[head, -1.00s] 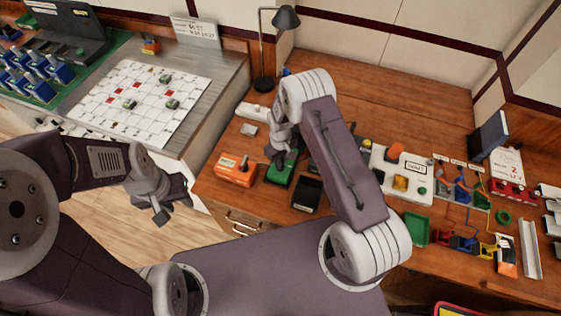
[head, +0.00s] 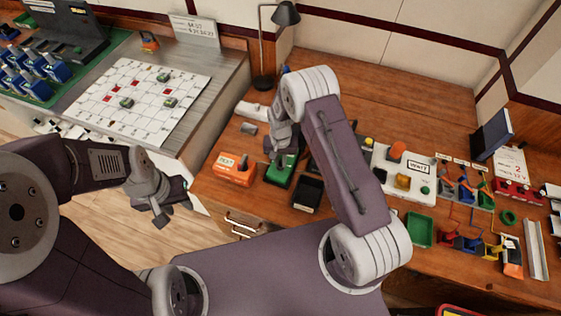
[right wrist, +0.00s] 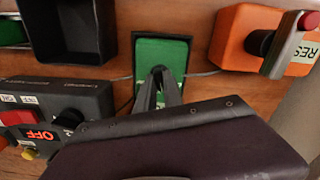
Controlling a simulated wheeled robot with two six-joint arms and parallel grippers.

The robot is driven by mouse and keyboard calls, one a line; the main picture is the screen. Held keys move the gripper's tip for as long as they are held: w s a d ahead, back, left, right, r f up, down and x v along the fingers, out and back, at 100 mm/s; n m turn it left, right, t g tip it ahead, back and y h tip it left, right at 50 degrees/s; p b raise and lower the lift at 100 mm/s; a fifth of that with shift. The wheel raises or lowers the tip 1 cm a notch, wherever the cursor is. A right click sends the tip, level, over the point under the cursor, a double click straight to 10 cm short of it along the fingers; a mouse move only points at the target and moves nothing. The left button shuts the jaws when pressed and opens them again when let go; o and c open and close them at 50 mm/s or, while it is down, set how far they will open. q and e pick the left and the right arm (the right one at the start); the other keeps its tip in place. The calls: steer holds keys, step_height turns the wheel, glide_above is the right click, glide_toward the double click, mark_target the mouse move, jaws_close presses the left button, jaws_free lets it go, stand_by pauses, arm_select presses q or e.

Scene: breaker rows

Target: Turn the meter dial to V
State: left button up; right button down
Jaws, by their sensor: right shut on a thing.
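The green-faced box with a black rim, apparently the meter (head: 279,175), lies on the wooden bench in the head view. It also shows in the right wrist view (right wrist: 175,50), with my right gripper over its middle. My right gripper (head: 281,158) points down at it, and its fingers are close together at the dial's place in the right wrist view (right wrist: 160,88). The dial and its markings are hidden by the fingers, so its setting cannot be read. My left gripper (head: 172,214) is open and empty, above the floor left of the bench.
An orange box (head: 234,170) with a lever stands just left of the meter. A black open tray (head: 307,194) is close on its right. A dark switch box (right wrist: 62,120) with a red button is nearby in the right wrist view. A lamp (head: 264,82) stands behind.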

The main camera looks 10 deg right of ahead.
mark_target(281, 162)
steer(key=shift+m, duration=1.5)
steer(key=c, duration=1.5)
jaws_free()
steer(key=shift+o, duration=0.2)
step_height(281, 162, up, 9)
steer(key=shift+f+b, duration=0.15)
steer(key=shift+b, duration=0.6)
steer(key=shift+r, duration=0.2)
